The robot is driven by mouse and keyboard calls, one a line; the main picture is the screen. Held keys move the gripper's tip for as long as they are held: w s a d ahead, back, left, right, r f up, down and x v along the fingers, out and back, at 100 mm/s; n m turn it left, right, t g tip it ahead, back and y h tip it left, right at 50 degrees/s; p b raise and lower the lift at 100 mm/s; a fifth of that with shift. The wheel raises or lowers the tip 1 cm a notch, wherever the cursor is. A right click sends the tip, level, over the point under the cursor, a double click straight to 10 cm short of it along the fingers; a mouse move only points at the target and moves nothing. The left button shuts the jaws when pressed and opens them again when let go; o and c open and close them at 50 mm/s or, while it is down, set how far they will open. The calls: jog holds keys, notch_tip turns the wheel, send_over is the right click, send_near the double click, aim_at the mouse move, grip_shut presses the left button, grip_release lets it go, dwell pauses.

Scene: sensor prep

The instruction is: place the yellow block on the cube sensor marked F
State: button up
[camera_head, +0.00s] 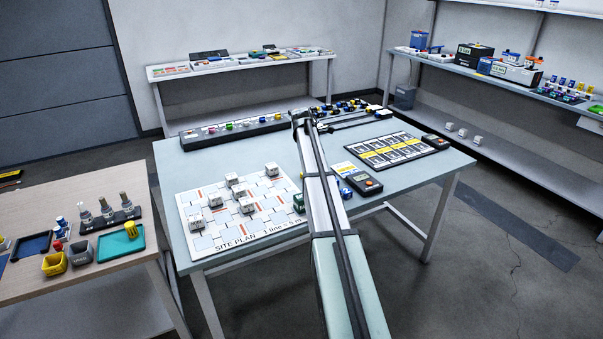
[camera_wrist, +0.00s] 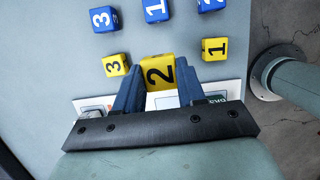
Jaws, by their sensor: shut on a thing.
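My gripper (camera_wrist: 158,68) is shut on a yellow block (camera_wrist: 158,73) marked 2, which sits between its two blue fingers in the wrist view. I cannot tell whether the block touches the table. In the head view my arm hides the gripper and this block. Several white cube sensors stand on the site plan (camera_head: 220,238) at the left of the table, one of them near its back right (camera_head: 272,169) and another near its front left (camera_head: 196,222). Their marks are too small to read, so I cannot tell which is F.
Beside the held block are a yellow block marked 3 (camera_wrist: 115,65) and one marked 1 (camera_wrist: 214,49). Blue blocks (camera_wrist: 103,18) lie beyond them. A long dark rack (camera_head: 235,131) lines the table's back left. A black-and-yellow board (camera_head: 440,146) and a handheld device (camera_head: 360,184) lie to the right.

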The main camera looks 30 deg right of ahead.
jog(key=w+a+r+n, duration=0.1)
jog(key=w+a, duration=0.3)
jog(key=a, duration=0.4)
jog(key=w+a+r+n+t, duration=0.1)
jog(key=w+a+r, duration=0.1)
jog(key=w+a, duration=0.45)
jog(key=w+a+r+n, duration=0.1)
jog(key=w+a, duration=0.2)
jog(key=a, duration=0.7)
jog(key=r+m+g, duration=0.1)
jog(key=r+m, duration=0.1)
jog(key=m, duration=0.1)
send_over(233, 175)
jog(key=a, duration=0.1)
jog(key=shift+s+a+f, duration=0.1)
jog(key=shift+a+f, duration=0.05)
jog(key=shift+f, duration=4.75)
jog(key=shift+f, duration=0.15)
jog(key=o, duration=1)
jog(key=shift+o, duration=0.2)
jog(key=v, duration=1.2)
